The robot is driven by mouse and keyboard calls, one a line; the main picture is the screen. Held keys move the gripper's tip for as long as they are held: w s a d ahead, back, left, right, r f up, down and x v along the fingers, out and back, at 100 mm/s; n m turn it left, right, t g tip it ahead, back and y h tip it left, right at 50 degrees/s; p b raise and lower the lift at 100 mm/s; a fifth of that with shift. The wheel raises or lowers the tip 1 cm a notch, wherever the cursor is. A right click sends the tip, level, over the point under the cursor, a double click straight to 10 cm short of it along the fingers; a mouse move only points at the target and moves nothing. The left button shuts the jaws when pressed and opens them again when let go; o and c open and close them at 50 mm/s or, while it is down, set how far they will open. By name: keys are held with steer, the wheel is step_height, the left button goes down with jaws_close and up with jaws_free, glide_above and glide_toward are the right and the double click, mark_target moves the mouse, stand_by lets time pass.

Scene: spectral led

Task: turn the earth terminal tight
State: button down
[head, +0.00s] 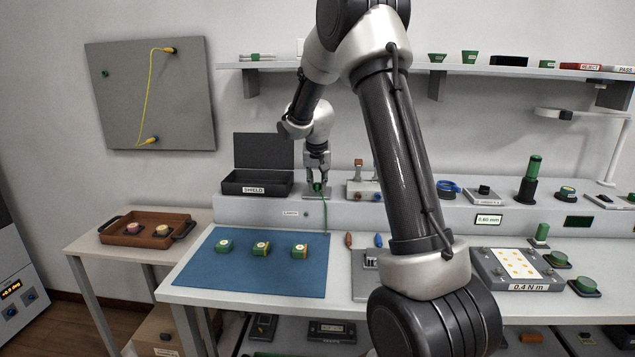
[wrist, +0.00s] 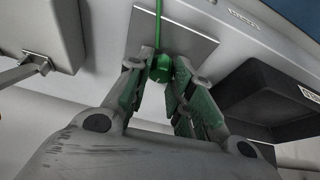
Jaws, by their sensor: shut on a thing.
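The earth terminal (wrist: 160,68) is a green knob on a grey plate (wrist: 178,28), with a green cord (wrist: 158,22) running from it. My gripper (wrist: 158,72) points at the plate, its green-padded fingers on both sides of the knob and shut on it. In the head view my gripper (head: 318,182) reaches down to the raised ledge at the back of the bench. The green cord hangs from there over the ledge front (head: 326,212). The knob is mostly hidden by the fingers in the head view. I cannot tell how tight it is.
A black open box labelled SHIELD (head: 258,184) stands just left of my gripper, and a small rack (head: 364,185) stands just right. A blue mat (head: 225,278) with several green-and-yellow parts lies in front. A shelf (head: 480,70) runs above.

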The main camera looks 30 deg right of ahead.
steer(key=m+g+h, duration=0.1)
steer(key=m, duration=0.3)
steer(key=shift+m, duration=0.3)
steer(key=shift+a+m+g+h, duration=0.1)
steer(key=shift+m+g+h, duration=0.55)
steer(key=shift+m, duration=1.35)
steer(key=shift+g, duration=0.25)
steer(key=c, duration=1.3)
jaws_free()
steer(key=shift+o, duration=0.2)
steer(key=v, duration=1.2)
